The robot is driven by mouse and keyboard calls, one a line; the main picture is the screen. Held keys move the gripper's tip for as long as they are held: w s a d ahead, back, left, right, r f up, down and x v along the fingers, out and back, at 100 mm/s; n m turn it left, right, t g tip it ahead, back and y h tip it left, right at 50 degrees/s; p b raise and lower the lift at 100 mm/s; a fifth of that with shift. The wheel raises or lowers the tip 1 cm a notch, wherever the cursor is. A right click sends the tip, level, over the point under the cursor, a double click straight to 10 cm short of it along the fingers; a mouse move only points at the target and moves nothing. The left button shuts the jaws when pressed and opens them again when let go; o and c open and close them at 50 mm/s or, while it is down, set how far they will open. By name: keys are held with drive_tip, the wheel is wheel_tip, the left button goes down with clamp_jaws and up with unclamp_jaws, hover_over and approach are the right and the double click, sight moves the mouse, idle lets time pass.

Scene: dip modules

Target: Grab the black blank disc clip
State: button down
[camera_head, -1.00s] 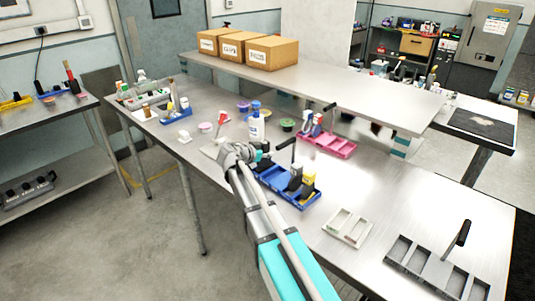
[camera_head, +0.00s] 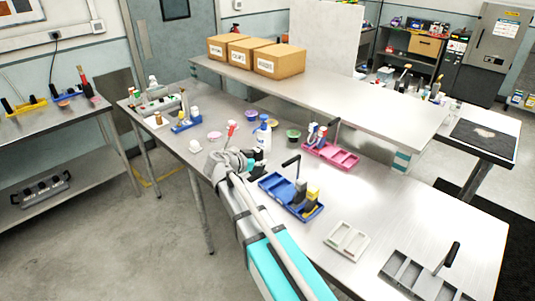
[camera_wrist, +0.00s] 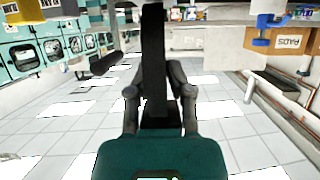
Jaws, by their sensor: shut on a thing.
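My gripper (camera_wrist: 158,100) is shut on a tall black piece (camera_wrist: 154,60), which stands up between the fingers in the wrist view; I take it for the black blank disc clip. Its far end reaches the top of that picture. In the head view my gripper (camera_head: 238,160) is above the table, left of the blue tray (camera_head: 275,187). A small dark part (camera_head: 258,152) shows at its tip there. My arm and the small size hide the details of the grasp.
The blue tray holds black and yellow pieces and has a black handle. A white bottle (camera_head: 262,137) stands behind my gripper, with a pink tray (camera_head: 343,159) to the right. A pale tray (camera_head: 346,240) and a grey tray (camera_head: 410,272) lie nearer. Cardboard boxes (camera_head: 279,61) stand on the raised shelf.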

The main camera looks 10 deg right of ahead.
drive_tip(key=shift+s+a+r+p, duration=0.3)
drive_tip(key=shift+s+a+r, duration=0.1)
drive_tip(key=shift+s+a, duration=0.3)
drive_tip(key=shift+s+a+r+p, duration=0.25)
drive_tip(key=shift+s+a+r, duration=0.2)
drive_tip(key=shift+s, duration=0.3)
